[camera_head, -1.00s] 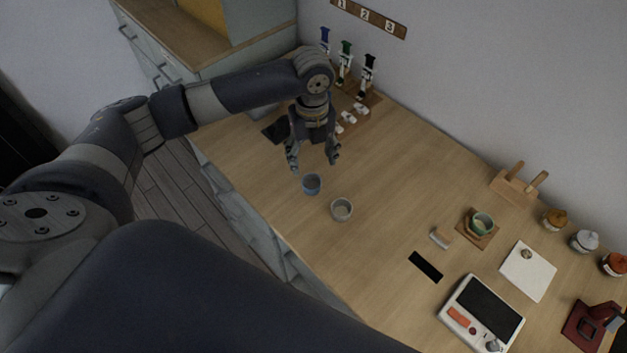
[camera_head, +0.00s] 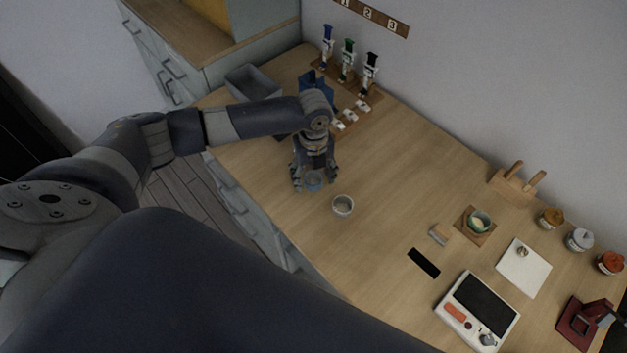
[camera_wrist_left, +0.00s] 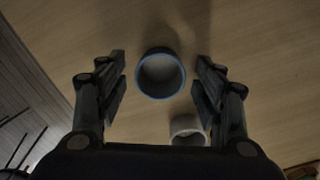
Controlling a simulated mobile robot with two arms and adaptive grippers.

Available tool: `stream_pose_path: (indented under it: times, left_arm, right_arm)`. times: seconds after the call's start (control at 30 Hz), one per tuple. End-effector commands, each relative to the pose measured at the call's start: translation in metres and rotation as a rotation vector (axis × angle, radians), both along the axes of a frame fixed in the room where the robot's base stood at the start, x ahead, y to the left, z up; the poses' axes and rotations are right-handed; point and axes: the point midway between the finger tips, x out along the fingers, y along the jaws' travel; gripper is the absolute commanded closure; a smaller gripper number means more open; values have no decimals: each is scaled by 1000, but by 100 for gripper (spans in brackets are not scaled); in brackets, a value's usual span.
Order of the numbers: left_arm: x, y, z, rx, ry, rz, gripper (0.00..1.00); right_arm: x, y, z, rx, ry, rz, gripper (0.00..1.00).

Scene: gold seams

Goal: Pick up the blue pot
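The blue pot (camera_head: 313,180) is a small round cup with a blue rim, upright on the wooden counter. My left gripper (camera_head: 313,184) is lowered over it, pointing down. In the left wrist view the blue pot (camera_wrist_left: 161,75) sits between the two spread fingers (camera_wrist_left: 161,82), with a gap on each side. The left gripper is open and empty. My right gripper is not in view.
A whitish-grey cup (camera_head: 343,205) stands close to the right of the blue pot; it also shows in the left wrist view (camera_wrist_left: 186,130). A grey bin (camera_head: 253,84) and a stand with coloured-topped tools (camera_head: 347,62) are behind the arm.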

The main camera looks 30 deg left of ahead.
Motion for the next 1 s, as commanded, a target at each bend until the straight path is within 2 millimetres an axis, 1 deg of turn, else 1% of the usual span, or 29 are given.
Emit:
stream_pose_path:
  times: [0.03,0.13,0.17,0.47,0.63,0.77,0.87,0.9,1.0]
  left_arm:
    - [0,0,0,0,0,0,53]
    - [0,0,0,0,0,0,70]
    - [0,0,0,0,0,1,71]
    - [0,0,1,0,0,1,72]
    - [1,0,6,0,-1,1,72]
    - [1,0,19,-1,-4,1,72]
    - [2,0,37,-1,-6,-1,72]
    - [-10,-1,34,1,2,-1,72]
    - [-29,-3,36,1,2,-3,72]
  right_arm:
    - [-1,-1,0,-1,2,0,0]
    - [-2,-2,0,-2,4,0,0]
    - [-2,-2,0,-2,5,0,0]
    - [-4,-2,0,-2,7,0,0]
    - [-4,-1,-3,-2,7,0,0]
    - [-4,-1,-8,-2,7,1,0]
    - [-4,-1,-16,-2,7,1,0]
    - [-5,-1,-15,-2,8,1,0]
    - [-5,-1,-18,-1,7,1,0]
